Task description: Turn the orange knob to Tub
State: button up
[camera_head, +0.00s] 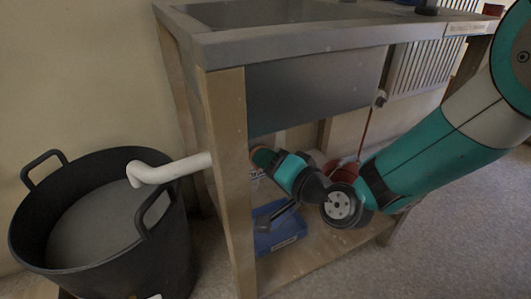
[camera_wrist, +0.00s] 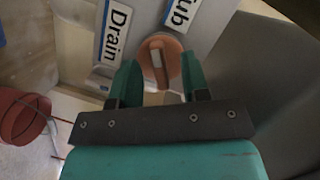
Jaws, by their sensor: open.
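In the wrist view the orange knob (camera_wrist: 173,52) is a round disc with a raised pale bar across it. A "Drain" label (camera_wrist: 116,34) lies to its upper left and a "Tub" label (camera_wrist: 182,14) to its upper right, partly cut off by the frame. The bar stands nearly upright in the picture; I cannot tell which label it marks. My gripper (camera_wrist: 159,62) is open, with one teal finger on each side of the knob. Contact is unclear. In the head view my gripper (camera_head: 263,157) is under the sink, just right of the front leg; the knob is mostly hidden there.
A black tub (camera_head: 30,232) with grey contents stands at the left, a white pipe (camera_head: 175,168) reaching over it. The sink bench (camera_head: 225,120) has wooden legs close to my arm. A blue tray (camera_head: 285,240) lies on its lower shelf.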

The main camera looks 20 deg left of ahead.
jog(key=shift+a, duration=0.15)
jog(key=c, duration=0.3)
jog(key=m+y+b, duration=0.1)
jog(key=m+b, duration=0.1)
jog(key=m, duration=0.1)
jog(key=m+y+b, duration=0.1)
jog(key=m+b, duration=0.2)
jog(key=shift+f, duration=0.2)
jog(key=o, duration=0.3)
jog(key=shift+s, duration=0.1)
jog(key=b+v, duration=1)
jog(key=v, duration=0.2)
